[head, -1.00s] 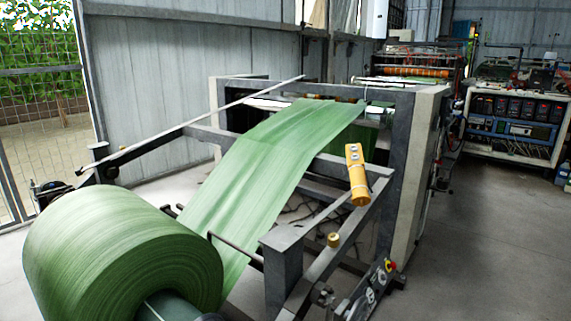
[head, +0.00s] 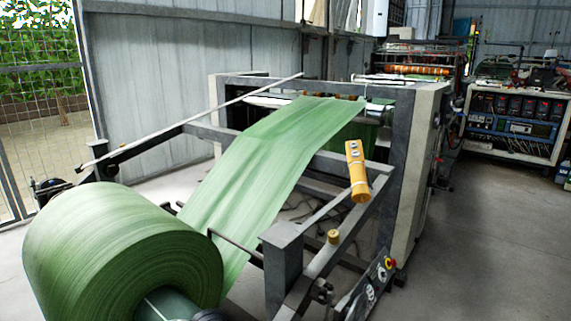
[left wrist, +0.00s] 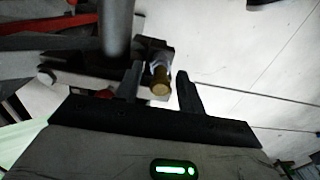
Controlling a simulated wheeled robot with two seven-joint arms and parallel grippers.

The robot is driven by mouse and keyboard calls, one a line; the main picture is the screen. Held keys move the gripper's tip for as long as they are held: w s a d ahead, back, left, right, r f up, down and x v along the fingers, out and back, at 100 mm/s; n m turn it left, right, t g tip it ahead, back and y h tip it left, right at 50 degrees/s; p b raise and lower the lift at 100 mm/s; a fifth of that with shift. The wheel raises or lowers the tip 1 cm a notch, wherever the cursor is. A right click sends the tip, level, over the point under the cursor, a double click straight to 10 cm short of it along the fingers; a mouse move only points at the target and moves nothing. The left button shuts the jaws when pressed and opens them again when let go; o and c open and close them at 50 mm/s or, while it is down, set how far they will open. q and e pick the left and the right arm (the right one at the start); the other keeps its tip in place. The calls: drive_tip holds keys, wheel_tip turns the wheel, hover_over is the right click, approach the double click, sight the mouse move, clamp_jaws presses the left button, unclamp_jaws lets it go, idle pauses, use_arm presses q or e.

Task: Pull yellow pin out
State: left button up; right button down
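A yellow-brown pin (left wrist: 160,87) with a round end shows in the left wrist view, set in a dark metal bracket with a lighter metal collar behind it. My left gripper (left wrist: 159,84) is open, with one finger on each side of the pin's end and gaps showing between. I cannot tell how far the fingertips reach along the pin. In the head view a short yellow knob (head: 333,237) stands on the machine's side beam; I cannot tell if it is the same pin. Neither gripper shows in the head view.
A large green roll (head: 110,255) feeds a green sheet (head: 275,160) up into the machine frame (head: 400,175). A yellow control box (head: 357,172) stands over the side beam. A thick grey post (left wrist: 115,30) rises beside the pin. The floor at right (head: 490,240) is clear.

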use_arm(q)
clamp_jaws()
drive_tip(key=shift+r, duration=0.15)
drive_tip(key=shift+w+r+p, duration=0.1)
drive_tip(key=shift+r+p, duration=1.75)
drive_tip(key=shift+r, duration=1)
drive_tip(key=shift+r, duration=0.15)
